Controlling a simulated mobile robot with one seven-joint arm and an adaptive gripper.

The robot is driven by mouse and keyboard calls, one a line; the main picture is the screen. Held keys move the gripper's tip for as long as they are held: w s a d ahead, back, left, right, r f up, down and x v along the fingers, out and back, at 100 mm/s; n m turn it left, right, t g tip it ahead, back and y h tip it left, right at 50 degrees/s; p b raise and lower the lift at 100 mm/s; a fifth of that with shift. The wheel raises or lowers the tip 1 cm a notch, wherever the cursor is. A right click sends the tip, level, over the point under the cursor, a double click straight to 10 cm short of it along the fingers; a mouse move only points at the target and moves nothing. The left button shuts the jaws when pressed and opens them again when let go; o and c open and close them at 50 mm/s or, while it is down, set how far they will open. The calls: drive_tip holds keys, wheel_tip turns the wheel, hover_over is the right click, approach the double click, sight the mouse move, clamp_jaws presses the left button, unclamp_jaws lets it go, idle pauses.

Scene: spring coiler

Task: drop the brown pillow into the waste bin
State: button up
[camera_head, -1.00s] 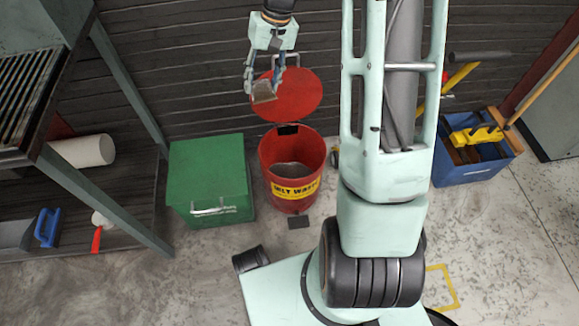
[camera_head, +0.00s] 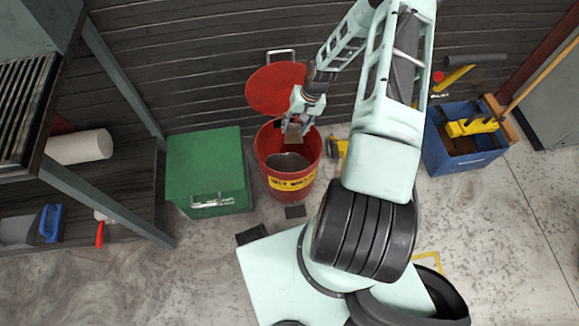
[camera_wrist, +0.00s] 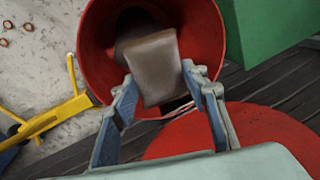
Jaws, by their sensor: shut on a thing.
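My gripper (camera_head: 294,128) is shut on the brown pillow (camera_head: 293,133), over the back right part of the waste bin's mouth. In the wrist view the pillow (camera_wrist: 152,66) sits between the blue-grey fingertips (camera_wrist: 160,77), with the bin's opening beyond it. The waste bin (camera_head: 291,183) is red with a yellow label, and its round red lid (camera_head: 272,88) stands open at the back. Whether the pillow's lower end is below the rim is hard to tell.
A green box (camera_head: 208,170) stands just left of the bin. A yellow-handled thing (camera_head: 341,148) is close to its right. A blue crate (camera_head: 462,160) with tools stands farther right. A dark slatted wall (camera_head: 200,60) is behind.

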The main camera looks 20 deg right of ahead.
drive_tip(key=b+x, duration=0.2)
drive_tip(key=x, duration=0.1)
drive_tip(key=d+b+x, duration=0.1)
drive_tip(key=x, duration=0.1)
drive_tip(key=shift+s+f+b, duration=0.2)
drive_tip(key=shift+f+b, duration=0.15)
drive_tip(key=shift+f, duration=0.15)
drive_tip(key=o, duration=1.3)
drive_tip(key=shift+d+r, duration=0.1)
drive_tip(key=v, duration=1.1)
drive_tip(key=shift+d+r, duration=0.15)
drive_tip(key=shift+r, duration=0.25)
drive_tip(key=shift+r, duration=0.1)
